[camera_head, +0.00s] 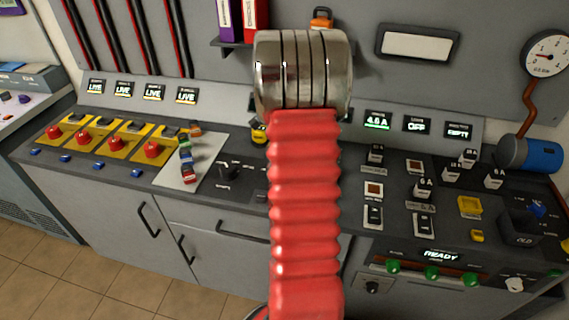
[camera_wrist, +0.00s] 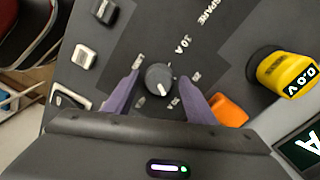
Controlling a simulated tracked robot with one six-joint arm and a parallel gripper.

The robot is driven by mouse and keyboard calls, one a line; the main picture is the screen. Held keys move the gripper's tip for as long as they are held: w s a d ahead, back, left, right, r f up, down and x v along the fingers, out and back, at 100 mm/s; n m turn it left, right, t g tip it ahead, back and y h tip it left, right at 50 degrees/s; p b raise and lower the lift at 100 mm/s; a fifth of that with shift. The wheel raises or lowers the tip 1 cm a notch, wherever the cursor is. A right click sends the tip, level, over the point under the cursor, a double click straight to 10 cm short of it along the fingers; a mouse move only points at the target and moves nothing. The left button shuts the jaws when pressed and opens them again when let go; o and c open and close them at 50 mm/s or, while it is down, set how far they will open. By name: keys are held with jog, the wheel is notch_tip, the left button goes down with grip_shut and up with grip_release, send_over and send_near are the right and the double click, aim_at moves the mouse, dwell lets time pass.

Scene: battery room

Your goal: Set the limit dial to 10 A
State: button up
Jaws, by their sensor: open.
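The limit dial (camera_wrist: 159,77) is a round dark grey knob in the middle of the wrist view. A white mark on it points toward the bottom of that picture. Small labels, too blurred to read surely, surround it, and larger lettering that looks like "10 A" lies above it. My gripper (camera_wrist: 159,82) is open, its two purple fingers on either side of the knob. I cannot tell whether they touch it. In the head view my red arm covers the middle of the bench, and I cannot make out the gripper or this dial there.
A yellow 0.0 V meter (camera_wrist: 285,72) and an orange piece (camera_wrist: 229,110) are right of the dial in the wrist view. Switches (camera_wrist: 83,56) are at left. In the head view, red buttons (camera_head: 152,149) are left and fuse-like blocks (camera_head: 423,189) right.

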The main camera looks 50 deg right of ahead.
jog(key=c, duration=1)
jog(key=shift+w+d, duration=0.1)
jog(key=shift+c, duration=0.2)
jog(key=shift+r, duration=0.1)
